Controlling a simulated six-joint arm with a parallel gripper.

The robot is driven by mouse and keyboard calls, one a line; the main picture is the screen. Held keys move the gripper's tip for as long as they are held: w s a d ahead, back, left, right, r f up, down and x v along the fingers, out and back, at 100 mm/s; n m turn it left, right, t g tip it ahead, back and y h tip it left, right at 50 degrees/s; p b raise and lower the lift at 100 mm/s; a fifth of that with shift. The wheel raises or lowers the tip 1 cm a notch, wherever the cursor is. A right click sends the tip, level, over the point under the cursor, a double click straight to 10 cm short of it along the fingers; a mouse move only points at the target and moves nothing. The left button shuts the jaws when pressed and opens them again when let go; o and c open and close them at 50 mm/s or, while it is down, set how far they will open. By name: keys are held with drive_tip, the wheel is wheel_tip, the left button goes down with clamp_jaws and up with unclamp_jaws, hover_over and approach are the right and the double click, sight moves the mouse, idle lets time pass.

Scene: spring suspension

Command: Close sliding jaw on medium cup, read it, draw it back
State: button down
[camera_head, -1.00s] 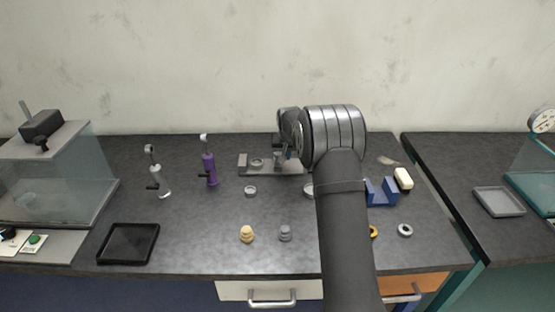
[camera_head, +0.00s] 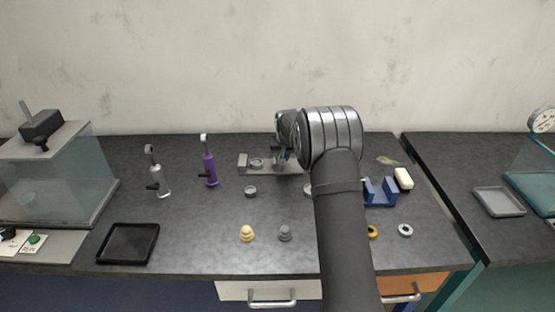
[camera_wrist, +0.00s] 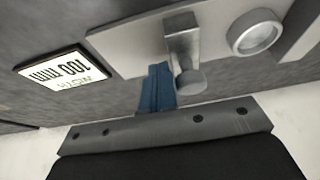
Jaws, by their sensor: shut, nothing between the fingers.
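A grey measuring gauge (camera_head: 262,172) lies at the back middle of the bench in the head view. The cup (camera_head: 257,162), a round metal ring, sits on it near its left end block. In the wrist view, the sliding jaw (camera_wrist: 181,38) is an upright plate with a round knob (camera_wrist: 190,82), and the cup (camera_wrist: 255,36) stands apart to its right on the gauge plate. My gripper (camera_wrist: 158,78) is shut and empty, its blue fingers close beside the jaw, on the side away from the cup. I cannot tell whether they touch. The display (camera_wrist: 64,73) reads 100 mm, upside down.
Another cup (camera_head: 251,191) lies in front of the gauge, and my arm partly hides a pale one (camera_head: 308,189). A purple tool (camera_head: 210,168) stands left. A blue holder (camera_head: 380,192) stands right. A black tray (camera_head: 129,243) lies front left.

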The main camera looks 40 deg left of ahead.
drive_tip(key=shift+s+a, duration=1.95)
drive_tip(key=shift+s, duration=0.05)
idle(1.2)
drive_tip(key=shift+w+d, duration=0.3)
drive_tip(key=shift+r, duration=0.25)
wheel_tip(320, 180, up, 7)
drive_tip(key=shift+f, duration=0.2)
idle(0.5)
drive_tip(key=shift+w+f, duration=0.1)
drive_tip(key=shift+f, duration=0.05)
wheel_tip(320, 180, down, 7)
drive_tip(key=shift+r, duration=0.1)
drive_tip(key=shift+a, duration=0.1)
idle(0.4)
